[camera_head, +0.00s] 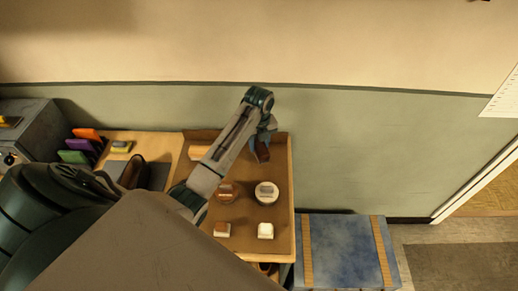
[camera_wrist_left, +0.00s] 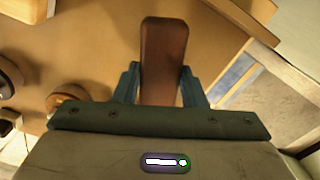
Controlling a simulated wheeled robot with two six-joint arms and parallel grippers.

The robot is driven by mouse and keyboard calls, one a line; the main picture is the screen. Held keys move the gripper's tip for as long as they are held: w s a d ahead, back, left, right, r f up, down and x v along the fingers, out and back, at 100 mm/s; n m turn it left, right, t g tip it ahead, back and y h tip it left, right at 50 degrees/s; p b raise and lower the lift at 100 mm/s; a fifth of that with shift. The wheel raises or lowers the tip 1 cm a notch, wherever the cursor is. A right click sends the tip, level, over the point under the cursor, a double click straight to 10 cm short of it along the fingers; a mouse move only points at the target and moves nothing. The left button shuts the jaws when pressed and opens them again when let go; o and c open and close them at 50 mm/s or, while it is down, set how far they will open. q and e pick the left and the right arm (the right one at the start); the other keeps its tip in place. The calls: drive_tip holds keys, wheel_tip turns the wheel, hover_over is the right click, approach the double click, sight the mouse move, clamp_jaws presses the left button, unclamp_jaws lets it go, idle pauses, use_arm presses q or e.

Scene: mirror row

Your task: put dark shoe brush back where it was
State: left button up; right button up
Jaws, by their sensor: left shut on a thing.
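My left gripper (camera_head: 264,134) is over the back right part of a brown tray-like tabletop (camera_head: 238,244). It is shut on the dark shoe brush (camera_head: 262,151), which has a reddish-brown body. In the left wrist view the brush (camera_wrist_left: 163,62) stands out between the two blue-grey fingers of my left gripper (camera_wrist_left: 161,86). Whether the brush touches the surface below cannot be told. The brush's bristles are not visible. My right gripper is not in view.
On the tabletop are a round brown brush (camera_head: 228,192), a round white-rimmed item (camera_head: 267,192), a small brown-and-white block (camera_head: 222,229), a white block (camera_head: 265,230) and a light wooden piece (camera_head: 199,152). A blue bench (camera_head: 345,252) stands to the right. A wall rises behind.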

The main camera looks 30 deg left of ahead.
sight(260, 145)
use_arm(q)
wheel_tip(260, 145, down, 2)
drive_tip(key=shift+a+f+p, duration=0.1)
drive_tip(key=shift+f+p, duration=0.1)
drive_tip(key=shift+p, duration=0.3)
drive_tip(key=shift+f, duration=0.35)
drive_tip(key=shift+s+d, duration=0.1)
drive_tip(key=shift+d, duration=0.1)
drive_tip(key=shift+f, duration=0.2)
drive_tip(key=o, duration=1)
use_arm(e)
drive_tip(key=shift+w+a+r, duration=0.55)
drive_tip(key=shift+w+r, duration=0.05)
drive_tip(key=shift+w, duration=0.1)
use_arm(q)
drive_tip(key=shift+o, duration=0.2)
